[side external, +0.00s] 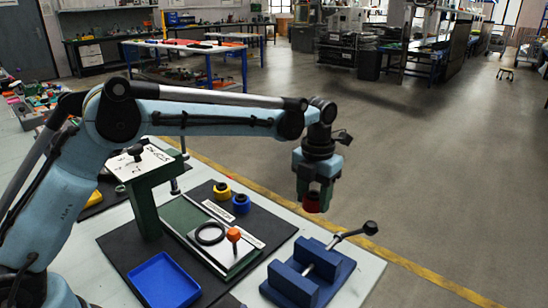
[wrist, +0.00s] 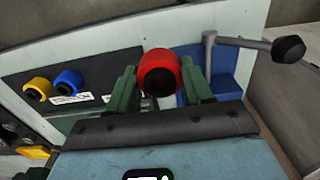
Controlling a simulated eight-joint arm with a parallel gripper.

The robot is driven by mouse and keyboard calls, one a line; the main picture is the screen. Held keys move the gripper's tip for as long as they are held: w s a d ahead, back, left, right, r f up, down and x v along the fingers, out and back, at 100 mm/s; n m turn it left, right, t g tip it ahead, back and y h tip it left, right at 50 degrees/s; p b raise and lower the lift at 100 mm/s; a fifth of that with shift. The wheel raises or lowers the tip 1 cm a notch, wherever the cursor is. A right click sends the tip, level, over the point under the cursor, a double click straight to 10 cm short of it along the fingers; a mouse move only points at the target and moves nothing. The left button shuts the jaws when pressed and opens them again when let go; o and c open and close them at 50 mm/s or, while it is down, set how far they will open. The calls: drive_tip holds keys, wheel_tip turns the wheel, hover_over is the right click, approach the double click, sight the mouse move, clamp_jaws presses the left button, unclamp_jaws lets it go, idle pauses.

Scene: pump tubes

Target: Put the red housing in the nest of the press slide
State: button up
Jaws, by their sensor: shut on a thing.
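The red housing (side external: 312,204) is held between the green fingers of my gripper (side external: 315,190), above the right part of the table and well clear of it. In the wrist view, the red housing (wrist: 160,57) sits between both fingertips (wrist: 161,80), its dark round opening facing the camera. The press slide (side external: 223,262) lies on the black mat, with a black ring (side external: 210,233), which looks like its nest, and an orange knob (side external: 234,235). My gripper is to the right of and above the slide. The nest looks empty.
A green press frame (side external: 147,208) stands left of the slide. Yellow (side external: 222,190) and blue (side external: 241,203) housings stand behind it. A blue tray (side external: 164,281) lies in front. A blue vise (side external: 306,276) with a long handle (side external: 355,233) stands at the right, below my gripper.

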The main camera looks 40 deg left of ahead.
drive_tip(key=w+a, duration=0.2)
drive_tip(key=w, duration=0.4)
drive_tip(key=s+a+r+n, duration=0.45)
drive_tip(key=s+n, duration=0.35)
drive_tip(key=n, duration=0.5)
drive_tip(key=s+a+r+n, duration=0.45)
drive_tip(key=s+n, duration=0.35)
drive_tip(key=n, duration=0.6)
drive_tip(key=s+n, duration=0.7)
drive_tip(key=n, duration=0.2)
drive_tip(key=s+d+f, duration=0.4)
drive_tip(key=s+d, duration=0.1)
hover_over(211, 234)
wheel_tip(211, 234, down, 6)
drive_tip(key=shift+d+f, duration=0.1)
drive_tip(key=shift+f, duration=2.1)
